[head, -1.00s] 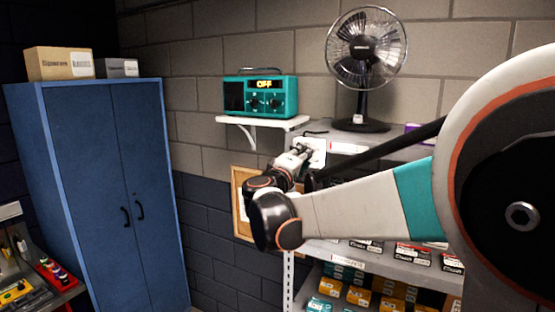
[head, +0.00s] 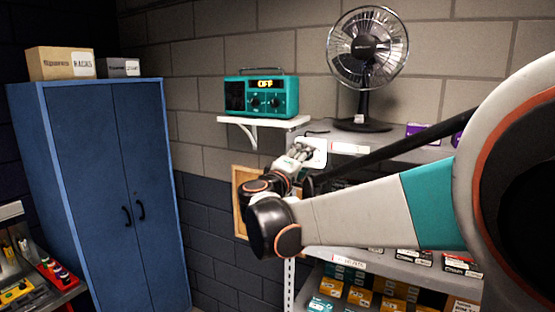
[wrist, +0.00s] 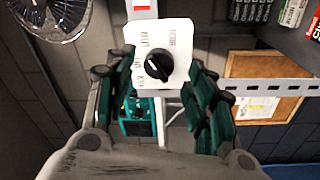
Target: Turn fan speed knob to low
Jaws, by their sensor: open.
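The fan speed knob (wrist: 159,65) is round and black, on a white plate (wrist: 177,38) with printed labels, in the middle of the wrist view. A pale mark shows on the knob, but I cannot tell which label it points to. My gripper (wrist: 155,74) is open, its dark green fingers on either side of the knob with gaps between. In the head view my gripper (head: 297,154) is in front of the white plate (head: 317,146), and the knob is hidden there. The fan (head: 366,48) stands on the shelf above.
A teal radio (head: 262,97) reading OFF sits on a small white wall shelf (head: 250,120) left of the plate. Metal shelving (head: 408,265) with small boxes is below my arm. A corkboard (wrist: 262,98) hangs nearby. A blue cabinet (head: 105,190) stands at left.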

